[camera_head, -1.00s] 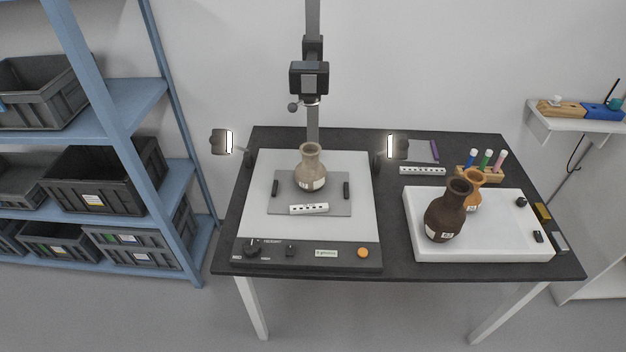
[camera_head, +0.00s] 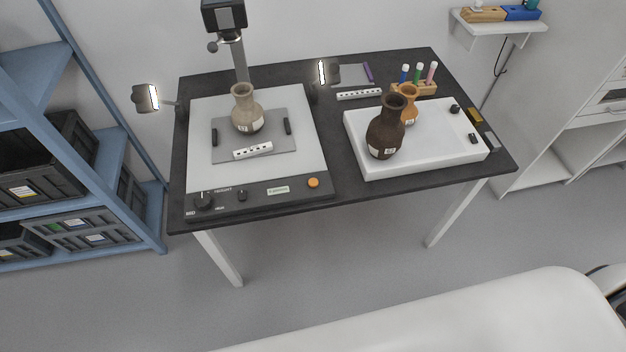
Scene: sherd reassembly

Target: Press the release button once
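The likely release button is the round orange button (camera_head: 313,183) at the right end of the copy stand's dark front panel (camera_head: 262,192). Nothing touches it. A black knob (camera_head: 203,201), a smaller black control (camera_head: 242,195) and a pale green label (camera_head: 278,190) share the panel. A beige vessel (camera_head: 247,112) stands upright on the grey plate (camera_head: 221,151) of the stand, behind a scale bar (camera_head: 253,150). The camera (camera_head: 224,15) is on the column above, cut by the top edge. Neither of my grippers is in view.
Two lamps (camera_head: 146,97) (camera_head: 326,73) flank the stand. A white box (camera_head: 430,160) on the right bears a dark brown vessel (camera_head: 386,131) and an orange one (camera_head: 408,107). Blue shelving (camera_head: 150,215) stands left. The floor before the table is partly covered by my white body.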

